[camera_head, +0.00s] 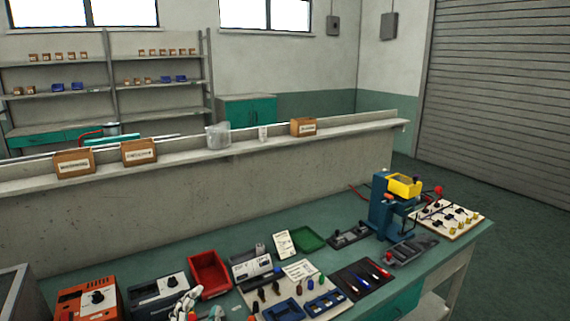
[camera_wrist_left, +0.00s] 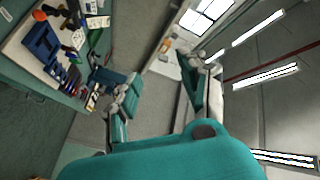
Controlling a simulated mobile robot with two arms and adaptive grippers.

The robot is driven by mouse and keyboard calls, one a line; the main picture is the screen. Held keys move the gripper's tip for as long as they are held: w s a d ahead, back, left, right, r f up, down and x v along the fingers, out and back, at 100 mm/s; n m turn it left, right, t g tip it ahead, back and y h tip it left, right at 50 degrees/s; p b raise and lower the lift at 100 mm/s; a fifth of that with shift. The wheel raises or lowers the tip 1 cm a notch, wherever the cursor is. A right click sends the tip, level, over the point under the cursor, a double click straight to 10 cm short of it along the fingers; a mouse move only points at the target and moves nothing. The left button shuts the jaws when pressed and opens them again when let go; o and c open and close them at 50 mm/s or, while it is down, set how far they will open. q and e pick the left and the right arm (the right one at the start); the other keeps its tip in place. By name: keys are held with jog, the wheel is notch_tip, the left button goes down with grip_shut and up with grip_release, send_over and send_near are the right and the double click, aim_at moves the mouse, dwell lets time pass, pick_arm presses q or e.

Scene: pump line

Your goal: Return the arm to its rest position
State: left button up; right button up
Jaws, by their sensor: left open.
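My left gripper (camera_head: 198,308) shows at the bottom edge of the head view, over the front of the green workbench (camera_head: 140,265), left of the middle. Most of it is cut off by the frame. In the left wrist view my left gripper (camera_wrist_left: 158,84) has its teal and grey fingers spread apart, with nothing held between them. The large teal part at the bottom of that view is mine. My right gripper is not clearly in view.
A red bin (camera_head: 209,273), an orange device (camera_head: 88,302), a green tray (camera_head: 307,238) and a blue press (camera_head: 384,207) stand on the bench. A black mat (camera_head: 363,279) holds small tools. A concrete ledge (camera_head: 250,146) with boxes runs behind.

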pick_arm(q)
jog(key=s+a+f+n+g+y, duration=0.25)
jog(key=s+f+g, duration=0.2)
jog(key=f, duration=0.25)
jog(key=s+a+f+n+g+y, duration=0.1)
jog(key=s+a+f+n+g, duration=0.2)
jog(key=s+f, duration=0.35)
jog(key=s+d+f+n+g+h, duration=0.15)
jog(key=s+f+g, duration=0.25)
jog(key=s, duration=0.4)
jog(key=s+a+f+n+g, duration=0.1)
jog(key=s+f+n+g, duration=0.2)
jog(key=s, duration=0.4)
jog(key=s+f+m+g, duration=0.1)
jog(key=s+f+g, duration=0.15)
jog(key=f, duration=2.75)
jog(key=s+a+f, duration=0.2)
jog(key=s+f, duration=1.1)
jog(key=s, duration=0.3)
jog(key=shift+a+f+m, duration=0.2)
jog(key=shift+m, duration=0.1)
